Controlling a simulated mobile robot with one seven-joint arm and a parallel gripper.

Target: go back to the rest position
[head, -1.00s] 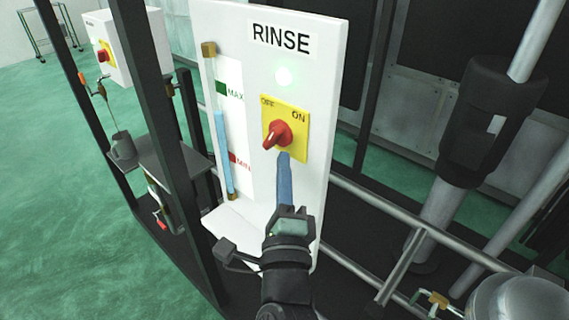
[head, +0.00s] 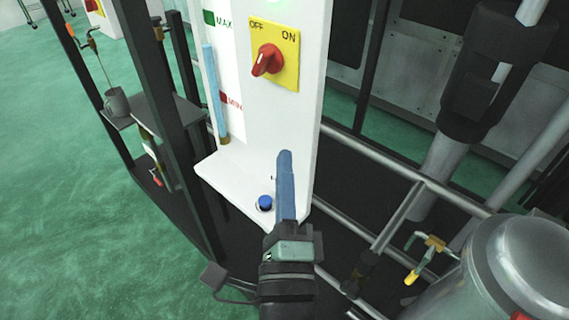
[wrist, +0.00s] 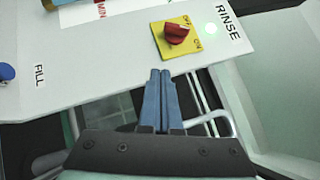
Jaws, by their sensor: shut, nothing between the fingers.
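My gripper (head: 285,156) is in front of the white rinse panel (head: 237,155), below the red rotary knob (head: 266,61) on its yellow OFF/ON plate (head: 287,72). Its blue fingers are together with nothing between them, and they are clear of the knob. In the wrist view the closed fingertips (wrist: 160,74) lie just off the panel's edge, near the knob (wrist: 176,34). A lit green lamp (wrist: 211,29) shows beside the RINSE label. I cannot tell for sure where the knob points.
A blue button (head: 265,203) sits on the panel's lower ledge, left of my gripper. Metal pipes (head: 385,165) and a steel vessel (head: 515,270) are at right. Green floor is open at left.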

